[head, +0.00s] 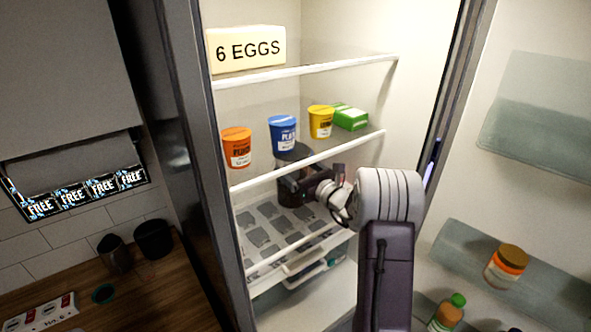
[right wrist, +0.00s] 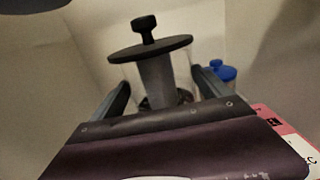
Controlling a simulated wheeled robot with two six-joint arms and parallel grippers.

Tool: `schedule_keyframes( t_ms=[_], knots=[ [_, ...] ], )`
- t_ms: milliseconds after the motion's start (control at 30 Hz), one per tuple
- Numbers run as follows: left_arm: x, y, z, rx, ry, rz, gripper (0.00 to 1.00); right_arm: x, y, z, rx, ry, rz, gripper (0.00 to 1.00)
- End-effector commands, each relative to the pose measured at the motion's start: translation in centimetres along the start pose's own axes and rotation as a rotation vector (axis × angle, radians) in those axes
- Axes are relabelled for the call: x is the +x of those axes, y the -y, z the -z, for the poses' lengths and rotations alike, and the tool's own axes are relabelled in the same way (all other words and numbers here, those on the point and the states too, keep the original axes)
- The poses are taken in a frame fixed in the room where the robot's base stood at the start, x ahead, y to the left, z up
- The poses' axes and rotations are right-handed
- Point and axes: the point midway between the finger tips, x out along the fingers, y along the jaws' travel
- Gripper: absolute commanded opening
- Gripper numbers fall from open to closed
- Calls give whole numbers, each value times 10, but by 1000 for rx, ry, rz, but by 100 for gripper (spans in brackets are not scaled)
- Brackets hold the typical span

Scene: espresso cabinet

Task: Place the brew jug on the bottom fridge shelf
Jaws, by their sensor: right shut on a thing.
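The brew jug (head: 289,192) is a dark, upright vessel inside the open fridge, below the middle shelf and above the bottom shelf (head: 262,268). My right gripper (head: 312,187) is shut on it from the right side. In the right wrist view the jug (right wrist: 150,49) shows a round black lid with a plunger knob, standing between the two fingers of my right gripper (right wrist: 163,88). The lower part of the jug is hidden there by the gripper. I cannot tell whether its base touches the shelf. My left gripper is not in view.
The middle shelf (head: 310,154) above holds orange, blue and yellow tubs and a green box. An egg box (head: 246,50) stands on the top shelf. A blue-lidded thing (right wrist: 224,72) and a pink box (right wrist: 285,135) are right of the jug in the wrist view. The fridge door is open at right.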

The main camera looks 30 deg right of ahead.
Motion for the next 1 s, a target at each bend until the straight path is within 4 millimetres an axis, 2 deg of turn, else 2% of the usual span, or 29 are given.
schedule_keyframes(
  t_ms=[33, 200, 633, 667, 700, 1000],
  knots=[
    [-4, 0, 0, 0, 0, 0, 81, 5, -1, -4, -1, 5, -2, 15],
    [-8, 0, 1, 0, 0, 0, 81, 5, 0, 10, 1, 3, 1, 15],
    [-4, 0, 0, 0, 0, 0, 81, 5, 0, 16, -2, 6, 1, 15],
    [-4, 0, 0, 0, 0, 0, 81, 4, 0, 18, 0, 0, 1, 91],
    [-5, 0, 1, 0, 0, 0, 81, 4, 0, 17, 0, 0, 1, 100],
    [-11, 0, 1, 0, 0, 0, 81, 4, 0, 12, 1, 0, 1, 100]
  ],
)
